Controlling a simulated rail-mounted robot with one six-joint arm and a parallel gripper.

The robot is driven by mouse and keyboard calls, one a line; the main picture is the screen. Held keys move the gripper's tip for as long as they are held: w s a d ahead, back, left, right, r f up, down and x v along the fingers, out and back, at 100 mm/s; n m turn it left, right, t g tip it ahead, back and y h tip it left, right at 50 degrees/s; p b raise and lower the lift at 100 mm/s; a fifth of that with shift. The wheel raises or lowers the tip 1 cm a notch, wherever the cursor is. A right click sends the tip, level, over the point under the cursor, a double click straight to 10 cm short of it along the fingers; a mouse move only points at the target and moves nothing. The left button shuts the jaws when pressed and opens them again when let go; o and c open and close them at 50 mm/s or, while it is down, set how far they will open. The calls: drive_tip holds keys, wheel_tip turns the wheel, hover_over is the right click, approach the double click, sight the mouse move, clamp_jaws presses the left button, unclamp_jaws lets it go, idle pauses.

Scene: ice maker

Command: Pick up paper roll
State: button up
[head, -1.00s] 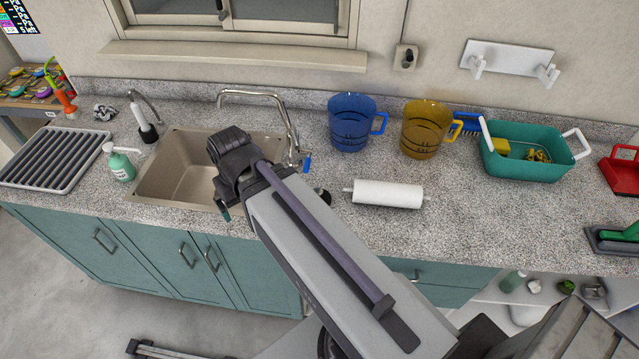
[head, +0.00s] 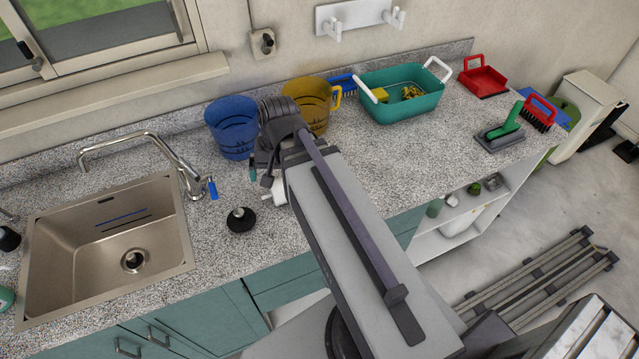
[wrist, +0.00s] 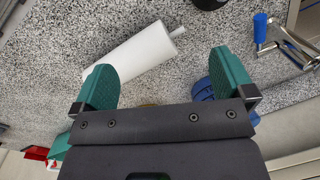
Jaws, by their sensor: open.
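The white paper roll (wrist: 132,57) lies on its side on the speckled counter in the wrist view, slanted, with a thin spindle end showing. My gripper (wrist: 165,75) has two green fingers spread apart and empty. The roll appears beyond the fingertips, nearer the left finger, whose tip overlaps its lower left end in the picture. I cannot tell the gap between them. In the head view my arm hides most of the roll, and only a small white end (head: 279,191) shows beside the gripper.
A blue pitcher (head: 231,128) and an amber pitcher (head: 318,110) stand behind the arm. A teal basket (head: 410,103) is to the right. A sink (head: 110,240) and a black round stopper (head: 241,220) are to the left.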

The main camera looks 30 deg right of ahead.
drive_tip(key=d+f+m+b, duration=0.1)
drive_tip(key=d+m, duration=0.2)
drive_tip(key=d+f+m+t+y+b, duration=0.1)
drive_tip(key=d+m, duration=0.2)
drive_tip(key=w+d+f+m+y+b, duration=0.1)
drive_tip(key=d+m, duration=0.2)
drive_tip(key=shift+d+f+t, duration=0.3)
drive_tip(key=shift+d+f, duration=0.05)
drive_tip(key=d+m, duration=0.2)
drive_tip(key=m, duration=0.1)
drive_tip(key=d+m+t, duration=0.1)
drive_tip(key=d, duration=0.1)
drive_tip(key=shift+s+d+r+m+y, duration=0.1)
drive_tip(key=shift+s+m+y, duration=0.2)
drive_tip(key=shift+s+m, duration=0.1)
drive_tip(key=b+x, duration=0.5)
drive_tip(key=x, duration=0.1)
drive_tip(key=shift+b, duration=0.4)
drive_tip(key=shift+w+r, duration=0.1)
drive_tip(key=b+x, duration=0.4)
drive_tip(key=shift+f, duration=0.4)
drive_tip(key=shift+w+a+f+b, duration=0.1)
drive_tip(key=shift+a+f+b, duration=0.2)
drive_tip(key=shift+b, duration=0.1)
drive_tip(key=shift+r, duration=0.3)
drive_tip(key=c, duration=1)
